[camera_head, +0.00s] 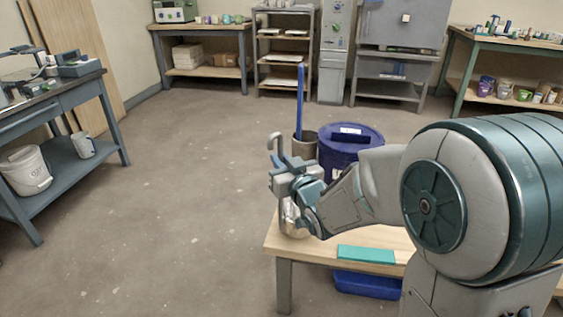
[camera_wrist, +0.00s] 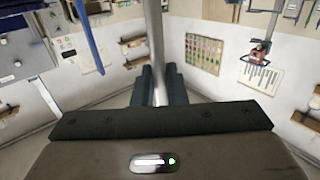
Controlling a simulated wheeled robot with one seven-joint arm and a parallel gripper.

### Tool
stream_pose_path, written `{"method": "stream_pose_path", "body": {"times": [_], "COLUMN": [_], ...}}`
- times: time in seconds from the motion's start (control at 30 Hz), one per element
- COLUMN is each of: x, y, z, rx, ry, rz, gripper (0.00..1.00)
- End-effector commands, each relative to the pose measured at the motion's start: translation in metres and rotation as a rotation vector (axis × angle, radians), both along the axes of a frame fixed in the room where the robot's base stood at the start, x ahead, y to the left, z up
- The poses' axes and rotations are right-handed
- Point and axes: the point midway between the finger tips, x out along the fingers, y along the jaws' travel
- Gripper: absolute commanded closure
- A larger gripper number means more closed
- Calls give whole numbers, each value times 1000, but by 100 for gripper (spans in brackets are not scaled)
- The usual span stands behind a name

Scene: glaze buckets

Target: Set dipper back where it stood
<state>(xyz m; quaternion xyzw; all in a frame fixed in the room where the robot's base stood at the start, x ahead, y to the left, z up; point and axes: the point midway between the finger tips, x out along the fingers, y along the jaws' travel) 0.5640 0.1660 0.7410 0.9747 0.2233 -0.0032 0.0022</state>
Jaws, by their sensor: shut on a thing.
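The dipper is a grey metal piece with a hooked handle top (camera_head: 275,143). A shiny rounded part, which looks like its cup (camera_head: 292,218), shows below my gripper near the left end of the wooden table (camera_head: 290,246). My gripper (camera_head: 286,184) is shut on the dipper's handle. In the wrist view the handle (camera_wrist: 154,40) runs upright between the dark fingers (camera_wrist: 160,86). My gripper hides the dipper's middle. I cannot tell whether the cup touches the table.
Behind my gripper stand a grey container (camera_head: 305,147) with a blue stick (camera_head: 300,98) and a lidded blue bucket (camera_head: 350,143). A teal slab (camera_head: 366,254) lies at the table's front edge. A blue bin (camera_head: 367,285) sits below. The floor to the left is clear.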

Motion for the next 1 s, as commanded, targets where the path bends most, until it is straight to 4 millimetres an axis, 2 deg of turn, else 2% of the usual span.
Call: {"method": "stream_pose_path", "body": {"times": [0.37, 1.0], "x": [0, 0], "y": [0, 0], "z": [0, -11], "rx": [0, 0], "ry": [-2, -3], "rz": [1, 1], "gripper": [100, 100]}}
